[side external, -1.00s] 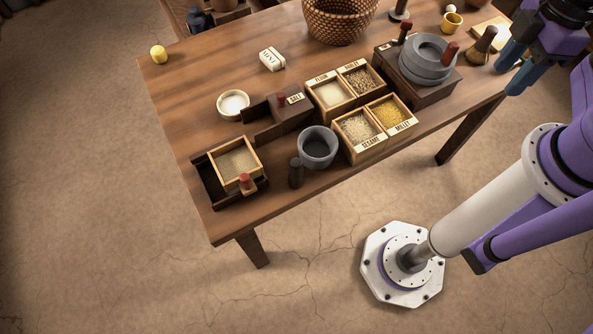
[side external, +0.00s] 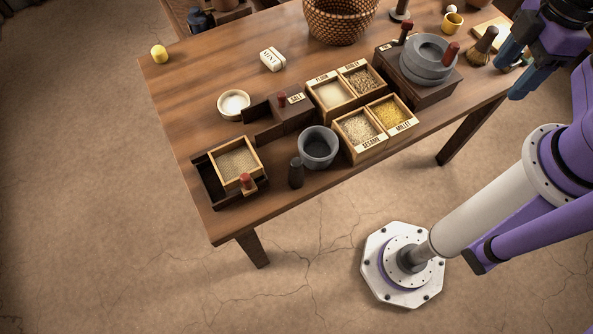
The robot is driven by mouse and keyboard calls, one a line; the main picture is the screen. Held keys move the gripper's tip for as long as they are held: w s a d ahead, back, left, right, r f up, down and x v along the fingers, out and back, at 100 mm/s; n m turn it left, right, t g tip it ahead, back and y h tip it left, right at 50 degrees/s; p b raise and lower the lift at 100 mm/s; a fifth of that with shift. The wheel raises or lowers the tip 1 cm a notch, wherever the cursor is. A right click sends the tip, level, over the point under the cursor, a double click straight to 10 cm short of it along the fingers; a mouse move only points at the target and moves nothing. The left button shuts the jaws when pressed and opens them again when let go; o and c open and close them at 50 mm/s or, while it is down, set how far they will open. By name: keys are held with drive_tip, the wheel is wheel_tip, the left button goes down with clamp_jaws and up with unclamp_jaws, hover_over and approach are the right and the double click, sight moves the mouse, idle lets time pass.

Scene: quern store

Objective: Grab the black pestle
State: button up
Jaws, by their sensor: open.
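The black pestle (side external: 296,173) stands upright on the table near its front edge. It is a short dark cylinder, just left of and in front of the grey stone mortar (side external: 318,149). My gripper (side external: 512,72) is at the upper right of the side view, beyond the right end of the table top and far from the pestle. It is open, with blue fingers, and nothing shows between them.
Grain boxes (side external: 373,138) stand right of the mortar. A wooden drawer unit (side external: 235,170) with a red knob is to the left. A stone quern (side external: 428,62) sits on a dark base between my gripper and the pestle. The table's left part is mostly clear.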

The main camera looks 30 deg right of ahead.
drive_tip(key=w+a+f+m+y, duration=0.1)
drive_tip(key=a+f, duration=0.2)
drive_tip(key=a, duration=0.3)
drive_tip(key=w+a+f+t+y, duration=0.1)
drive_tip(key=a+f+y, duration=0.15)
drive_tip(key=a, duration=0.45)
drive_tip(key=w+a+f+m+y, duration=0.1)
drive_tip(key=a+f, duration=0.3)
drive_tip(key=a, duration=0.2)
drive_tip(key=m+t+y, duration=0.2)
drive_tip(key=t+y, duration=0.3)
drive_tip(key=t, duration=0.3)
approach(296, 165)
wheel_tip(296, 165, down, 2)
drive_tip(key=w+a, duration=0.2)
drive_tip(key=shift+d+x, duration=0.2)
drive_tip(key=shift+x, duration=3.35)
drive_tip(key=shift+w+f, duration=0.1)
drive_tip(key=shift+w, duration=0.05)
drive_tip(key=c, duration=1.1)
